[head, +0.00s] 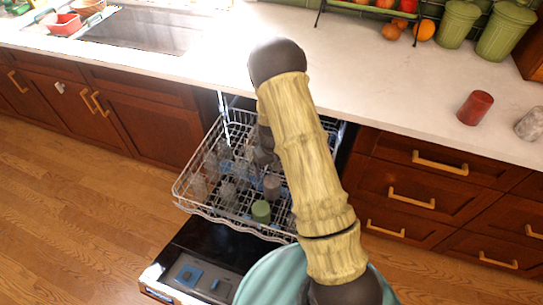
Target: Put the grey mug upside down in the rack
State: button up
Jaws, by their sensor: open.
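The pulled-out dishwasher rack (190,207) holds several cups and glasses. A greyish-brown cup (272,187) stands in it, close to the arm; I cannot tell whether it is the grey mug or which way up it is. A mottled grey cup-like thing (530,124) stands on the counter at the right edge; no handle shows on it. My gripper (264,158) is a dark shape over the rack, just above the greyish-brown cup. It is open, and my own arm hides much of it. I cannot tell whether it touches anything.
A green cup (261,211) and clear glasses (228,190) stand in the rack. The open dishwasher door (215,255) lies below it. A red cup (475,107) stands on the counter (400,90), left of the mottled one. Green canisters (457,24) and fruit stand at the back right.

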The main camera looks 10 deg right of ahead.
notch_tip(320, 180, up, 6)
jog(key=shift+f, duration=0.1)
dwell(0.5)
jog(key=s+r+m+t+p, duration=0.1)
jog(key=s+r+m+t, duration=0.15)
jog(key=s+r, duration=1.6)
jog(key=w+p+v, duration=0.2)
jog(key=p+v, duration=0.9)
jog(key=shift+w+d+r+p, duration=0.2)
jog(key=shift+w+r+p, duration=0.15)
jog(key=shift+w+r, duration=0.15)
jog(key=shift+n, duration=0.25)
